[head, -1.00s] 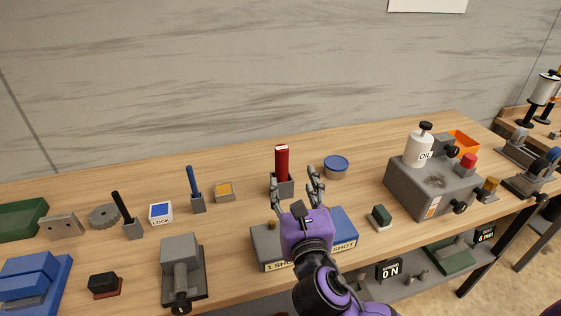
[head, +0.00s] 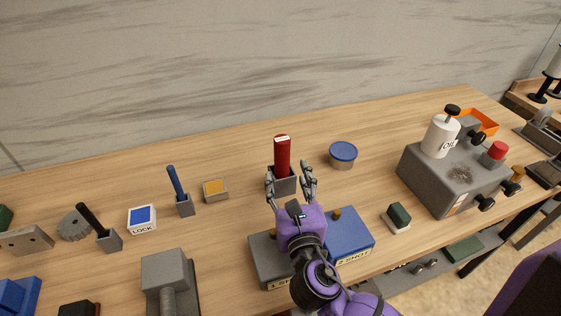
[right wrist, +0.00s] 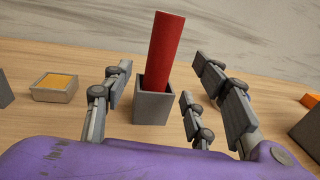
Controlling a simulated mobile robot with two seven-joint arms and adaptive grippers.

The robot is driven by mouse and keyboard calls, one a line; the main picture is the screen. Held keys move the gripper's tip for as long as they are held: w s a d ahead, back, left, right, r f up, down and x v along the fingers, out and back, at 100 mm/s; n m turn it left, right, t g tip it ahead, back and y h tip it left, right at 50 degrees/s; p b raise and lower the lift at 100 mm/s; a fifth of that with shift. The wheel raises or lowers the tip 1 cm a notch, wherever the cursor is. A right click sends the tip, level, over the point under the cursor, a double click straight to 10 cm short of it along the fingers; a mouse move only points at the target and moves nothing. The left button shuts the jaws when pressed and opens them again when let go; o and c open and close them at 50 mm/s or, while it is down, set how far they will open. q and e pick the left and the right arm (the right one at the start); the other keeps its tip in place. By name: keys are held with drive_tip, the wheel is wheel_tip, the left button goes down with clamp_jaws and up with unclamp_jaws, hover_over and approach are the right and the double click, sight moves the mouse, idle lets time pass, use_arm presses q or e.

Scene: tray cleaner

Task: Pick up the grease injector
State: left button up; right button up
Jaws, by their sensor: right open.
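The likely grease injector is a red cylinder (head: 282,155) with a pale top, standing upright in a small grey holder (head: 285,187) on the wooden bench. In the right wrist view the red cylinder (right wrist: 166,52) rises from the grey holder (right wrist: 153,103), a little left of centre. My right gripper (head: 291,172) is open, with its fingers on either side of the holder and pointing towards it. In the right wrist view the fingers (right wrist: 160,88) are spread and nothing is held between them. Whether any finger touches the holder, I cannot tell. My left gripper is not in view.
Grey and blue shot boxes (head: 349,238) lie beneath my right wrist. A blue-lidded tin (head: 343,155) stands right of the holder, and a yellow-topped box (head: 215,189) stands left. A grey machine with a white oil bottle (head: 440,136) is further right. Bench behind the holder is clear.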

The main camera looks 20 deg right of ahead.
sight(283, 163)
drive_tip(key=w, duration=0.2)
drive_tip(key=shift+w+d+r, duration=0.15)
drive_tip(key=shift+w+r, duration=0.15)
drive_tip(key=shift+w, duration=0.05)
drive_tip(key=w, duration=0.4)
drive_tip(key=shift+d+p, duration=0.25)
drive_tip(key=shift+p, duration=0.1)
drive_tip(key=shift+w, duration=0.35)
drive_tip(key=shift+f, duration=0.1)
drive_tip(key=c, duration=1.1)
drive_tip(key=shift+c, duration=0.9)
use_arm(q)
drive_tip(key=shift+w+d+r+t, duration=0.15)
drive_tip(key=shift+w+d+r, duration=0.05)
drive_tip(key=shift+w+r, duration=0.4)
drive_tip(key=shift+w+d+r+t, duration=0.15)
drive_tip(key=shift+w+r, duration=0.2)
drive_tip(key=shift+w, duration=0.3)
